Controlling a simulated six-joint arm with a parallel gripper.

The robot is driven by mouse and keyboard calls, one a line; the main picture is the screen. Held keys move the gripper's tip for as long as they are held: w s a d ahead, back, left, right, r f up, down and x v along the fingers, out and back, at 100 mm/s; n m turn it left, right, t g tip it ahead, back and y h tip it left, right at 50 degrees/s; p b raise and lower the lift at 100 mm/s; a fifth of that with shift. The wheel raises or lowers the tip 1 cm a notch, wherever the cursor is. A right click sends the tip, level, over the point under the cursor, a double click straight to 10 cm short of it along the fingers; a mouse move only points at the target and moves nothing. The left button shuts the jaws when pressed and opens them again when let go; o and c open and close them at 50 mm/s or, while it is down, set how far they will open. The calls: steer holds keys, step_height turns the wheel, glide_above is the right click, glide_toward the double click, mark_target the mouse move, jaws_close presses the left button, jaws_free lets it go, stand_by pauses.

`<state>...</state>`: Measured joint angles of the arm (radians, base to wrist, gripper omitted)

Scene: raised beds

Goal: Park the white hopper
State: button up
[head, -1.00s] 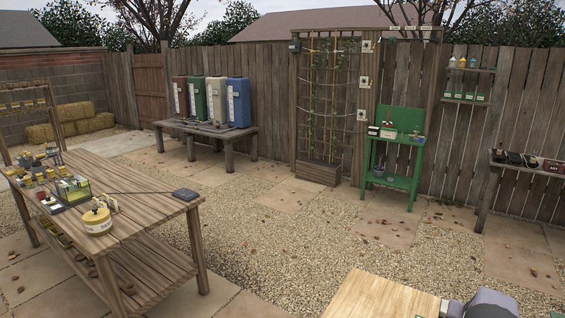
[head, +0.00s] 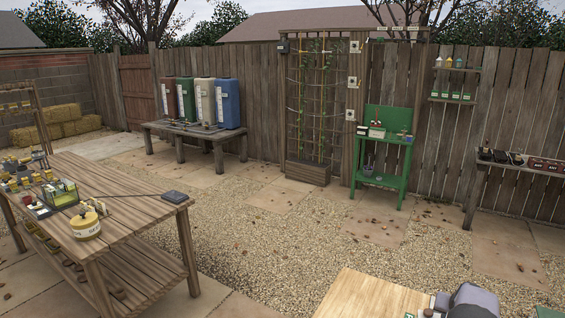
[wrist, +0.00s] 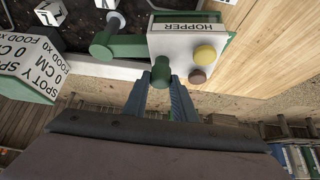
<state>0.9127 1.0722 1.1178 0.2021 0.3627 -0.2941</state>
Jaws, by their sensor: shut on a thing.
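My gripper (wrist: 160,92) is shut on the green handle (wrist: 161,72) at the hopper's lower left edge. A green bar (wrist: 128,46) runs left from the hopper to a green round post (wrist: 101,47) beside dark soil. Whether the hopper is seated on anything is hidden. I cannot make out the hopper in the head view.
In the wrist view, a white-and-green sign (wrist: 35,62) stands left, by dark soil (wrist: 80,22), and a wooden board (wrist: 275,45) lies right. In the head view, a wooden bench (head: 140,205) stands left and a green stand (head: 384,181) at the back. Gravel (head: 260,235) between is clear.

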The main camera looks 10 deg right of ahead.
steer(key=shift+o, duration=0.2)
steer(key=shift+w+d+b, duration=0.4)
steer(key=shift+w+d, duration=0.15)
steer(key=shift+w, duration=0.2)
steer(key=o, duration=0.6)
steer(key=shift+c, duration=0.2)
steer(key=shift+r+p, duration=1.65)
steer(key=shift+r, duration=1.9)
